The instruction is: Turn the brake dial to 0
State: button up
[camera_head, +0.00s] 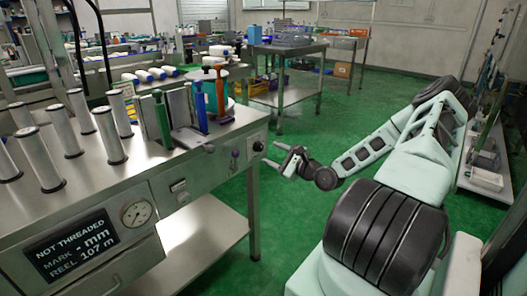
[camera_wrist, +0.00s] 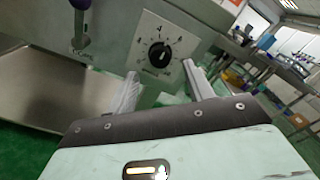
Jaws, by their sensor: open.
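The exact setting is too small to read. In the head view the dial (camera_head: 257,146) is at the right end of the panel. My gripper (camera_head: 277,155) is open and empty just right of the dial; it also shows in the wrist view (camera_wrist: 160,69). Whether a fingertip touches the panel cannot be told.
A purple-knobbed lever (camera_wrist: 80,8) is left of the dial. A display (camera_head: 72,246) reads "NOT THREADED", "MARK - mm", "REEL 107 m". A pressure gauge (camera_head: 137,213) is beside it. A lower metal shelf (camera_head: 205,232) lies under the panel.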

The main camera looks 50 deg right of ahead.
aim_at(261, 148)
jog(key=shift+w, duration=2.65)
jog(key=c, duration=1)
